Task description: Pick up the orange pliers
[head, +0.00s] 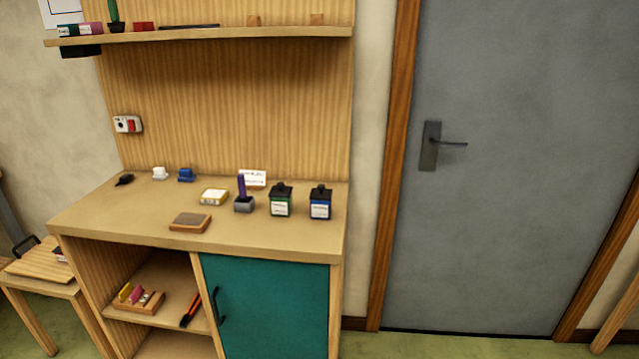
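The orange pliers (190,310) appear to be the slim tool with orange and dark parts on the open shelf inside the cabinet, below the worktop. They lie near the shelf's right side, close to the teal door (268,307). Their details are too small to make out. Neither of my grippers is in the head view.
A wooden rack with coloured pieces (138,298) sits left of the pliers on the same shelf. The worktop (120,215) holds jars, small boxes and a wooden block. A stool (42,265) stands left of the cabinet. A grey door (500,200) is at right.

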